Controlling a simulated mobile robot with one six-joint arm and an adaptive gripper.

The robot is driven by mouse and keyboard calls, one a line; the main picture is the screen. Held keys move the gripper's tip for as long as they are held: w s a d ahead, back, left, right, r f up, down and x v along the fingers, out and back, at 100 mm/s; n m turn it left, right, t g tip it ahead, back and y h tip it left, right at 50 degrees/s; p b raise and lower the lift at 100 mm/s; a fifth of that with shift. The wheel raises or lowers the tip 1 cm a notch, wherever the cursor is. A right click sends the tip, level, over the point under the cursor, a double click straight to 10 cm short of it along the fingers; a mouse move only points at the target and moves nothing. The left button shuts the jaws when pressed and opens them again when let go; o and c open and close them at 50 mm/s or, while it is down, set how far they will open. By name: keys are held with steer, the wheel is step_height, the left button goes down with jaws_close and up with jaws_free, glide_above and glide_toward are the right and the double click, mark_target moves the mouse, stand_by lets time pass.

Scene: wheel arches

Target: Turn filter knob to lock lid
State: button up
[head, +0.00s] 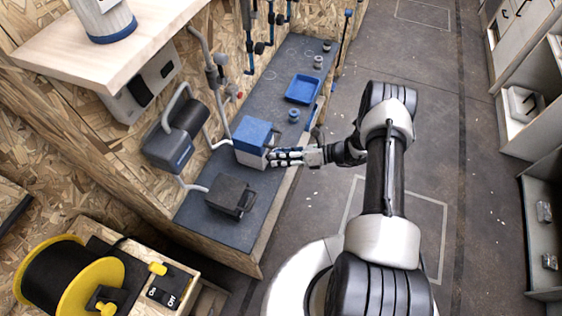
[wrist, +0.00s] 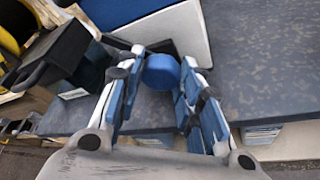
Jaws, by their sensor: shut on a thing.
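The filter box (head: 252,141) has a white body and a blue lid, and stands on the dark blue bench top. In the wrist view its white side (wrist: 177,35) is at the top, with the blue lid at the edge. The round blue filter knob (wrist: 161,71) sits on the box's near side. My gripper (head: 272,158) is at the front of the box; in the wrist view its fingers (wrist: 163,75) lie on both sides of the knob, shut on it. In the head view the knob is hidden by the fingers.
A black box (head: 231,194) stands nearer on the bench (head: 200,215). A small blue round part (head: 293,115) and a blue tray (head: 303,89) lie farther along. A yellow reel (head: 75,275) is at lower left. The floor to the right is clear.

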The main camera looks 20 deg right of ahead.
steer(key=m+y, duration=0.1)
steer(key=m, duration=0.1)
steer(key=shift+f+m+g+y+b, duration=0.1)
steer(key=shift+m+g+y+b, duration=0.2)
steer(key=shift+g, duration=0.1)
steer(key=shift+m+y, duration=0.7)
steer(key=shift+m, duration=0.9)
steer(key=o, duration=1.1)
steer(key=shift+c, duration=0.2)
steer(key=shift+d, duration=0.15)
steer(key=v, duration=0.7)
steer(key=shift+d, duration=0.4)
